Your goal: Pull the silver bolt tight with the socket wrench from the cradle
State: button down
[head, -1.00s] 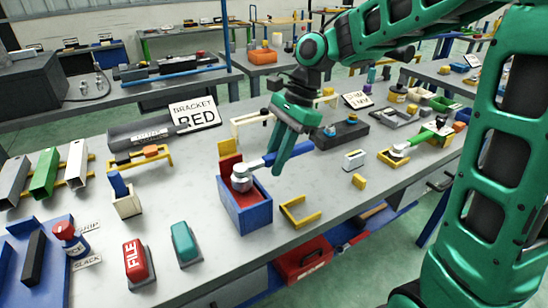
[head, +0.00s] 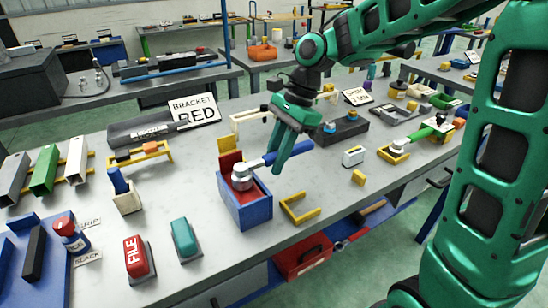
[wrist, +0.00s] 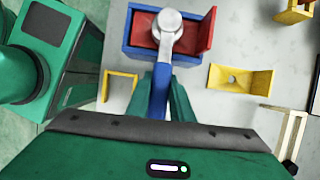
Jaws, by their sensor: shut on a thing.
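My gripper (head: 279,163) is shut on the blue handle of the socket wrench (head: 262,161). The wrench's round silver head (head: 241,177) sits over the red part (head: 229,160) in a blue open box (head: 247,212). The wrist view shows the same head (wrist: 169,20) at the far end of the handle (wrist: 159,92), over the red and blue box. I cannot make out a silver bolt; anything under the head is hidden. An empty yellow U-shaped cradle (head: 299,209) stands right of the box.
A sign reading BRACKET RED (head: 194,108) stands behind. A dark block with knobs (head: 340,131) is behind my gripper. Bare bench shows between the teal block and the box.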

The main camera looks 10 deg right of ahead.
jog(key=c, duration=2.4)
grip_release()
grip_shut()
jog(key=shift+s, duration=0.1)
jog(key=shift+s+d+m+t, duration=0.15)
jog(key=shift+s+m+t, duration=0.35)
jog(key=shift+m, duration=0.4)
jog(key=shift+s, duration=0.1)
jog(key=shift+s+m, duration=0.7)
jog(key=shift+m, duration=0.2)
jog(key=shift+t, duration=0.3)
